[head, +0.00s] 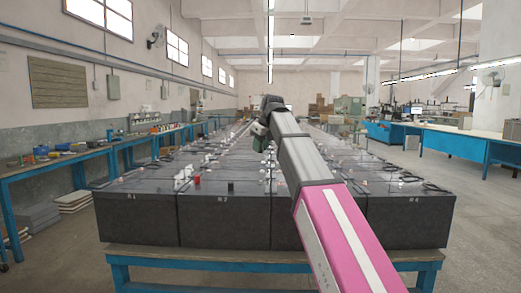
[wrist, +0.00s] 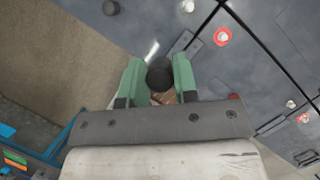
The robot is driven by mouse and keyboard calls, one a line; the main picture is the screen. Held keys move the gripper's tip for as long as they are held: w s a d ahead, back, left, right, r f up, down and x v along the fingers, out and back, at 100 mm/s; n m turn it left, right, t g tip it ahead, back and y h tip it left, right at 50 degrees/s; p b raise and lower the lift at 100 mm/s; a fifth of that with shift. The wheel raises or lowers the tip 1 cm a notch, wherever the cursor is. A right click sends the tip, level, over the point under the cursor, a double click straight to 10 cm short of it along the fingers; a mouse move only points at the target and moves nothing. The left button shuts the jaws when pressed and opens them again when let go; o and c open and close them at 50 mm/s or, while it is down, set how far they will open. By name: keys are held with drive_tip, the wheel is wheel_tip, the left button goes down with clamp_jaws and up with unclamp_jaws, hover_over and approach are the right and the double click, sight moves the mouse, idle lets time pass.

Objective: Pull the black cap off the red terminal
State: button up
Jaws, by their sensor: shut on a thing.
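My gripper (wrist: 160,80) has two green fingers, closed on the sides of a round black cap (wrist: 160,73). Something brownish shows just below the cap, between the fingers; I cannot tell what it is. In the head view my gripper (head: 261,141) is at the end of the arm, over the battery rows, and the cap cannot be made out there. A red terminal (wrist: 222,37) with a pale centre shows on a dark battery top at upper right in the wrist view, apart from the fingers. Whether the held cap still touches a terminal is unclear.
Dark batteries (head: 137,215) stand in close rows on a blue-framed bench (head: 195,255). A blue side bench (head: 60,160) runs along the left wall, with open floor between.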

drive_tip(key=shift+r, duration=0.9)
